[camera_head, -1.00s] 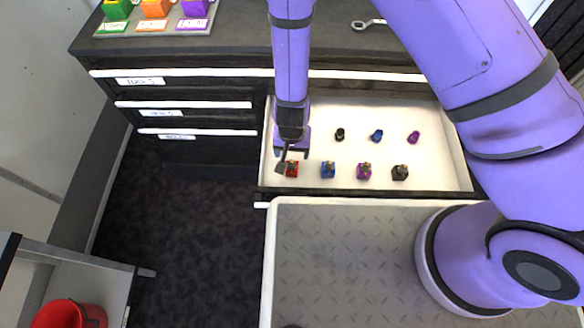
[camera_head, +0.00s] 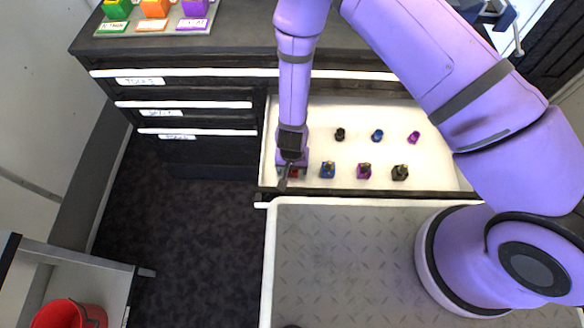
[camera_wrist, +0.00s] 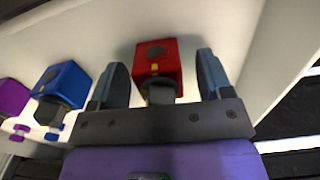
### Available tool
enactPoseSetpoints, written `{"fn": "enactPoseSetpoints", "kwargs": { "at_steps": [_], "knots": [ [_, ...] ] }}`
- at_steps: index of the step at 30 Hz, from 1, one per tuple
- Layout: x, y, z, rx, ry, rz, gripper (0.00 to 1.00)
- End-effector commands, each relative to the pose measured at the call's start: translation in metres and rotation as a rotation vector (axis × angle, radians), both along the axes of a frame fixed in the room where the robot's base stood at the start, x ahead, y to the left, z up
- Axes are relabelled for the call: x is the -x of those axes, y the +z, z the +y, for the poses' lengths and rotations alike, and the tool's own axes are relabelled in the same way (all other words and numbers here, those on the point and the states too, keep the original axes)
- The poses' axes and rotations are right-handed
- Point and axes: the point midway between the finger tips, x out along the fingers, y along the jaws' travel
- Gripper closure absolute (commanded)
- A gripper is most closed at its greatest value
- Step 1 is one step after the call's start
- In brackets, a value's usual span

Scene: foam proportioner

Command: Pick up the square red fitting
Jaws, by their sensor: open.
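The square red fitting (camera_wrist: 158,62) stands in the open white drawer at its front left corner. In the wrist view it sits between the two fingers of my gripper (camera_wrist: 162,82). The fingers are open, with a gap visible on each side of the fitting. In the head view my gripper (camera_head: 292,172) is low over the drawer and covers most of the red fitting (camera_head: 294,174).
The open drawer (camera_head: 450,160) also holds a square blue fitting (camera_head: 328,170), a purple one (camera_head: 364,171) and a black one (camera_head: 400,173) to the right. The drawer's walls are close to my gripper.

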Motion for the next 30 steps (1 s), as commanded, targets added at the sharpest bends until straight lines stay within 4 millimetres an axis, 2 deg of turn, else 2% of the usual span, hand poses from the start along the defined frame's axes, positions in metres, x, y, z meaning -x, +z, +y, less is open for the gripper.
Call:
{"fn": "enactPoseSetpoints", "kwargs": {
  "at_steps": [8,11,16,17,25,30],
  "knots": [
    [0.0,-0.003,0.0,0.0,0.001,0.0,0.28],
    [0.0,-0.003,0.0,0.0,0.001,0.0,0.46],
    [0.0,-0.003,0.0,0.0,0.001,0.0,0.85],
    [0.0,-0.003,0.0,0.0,0.001,0.0,0.89],
    [0.0,-0.002,0.0,0.0,0.001,0.0,0.89],
    [0.0,0.007,0.0,-0.001,0.001,-0.001,0.89]
  ]
}}
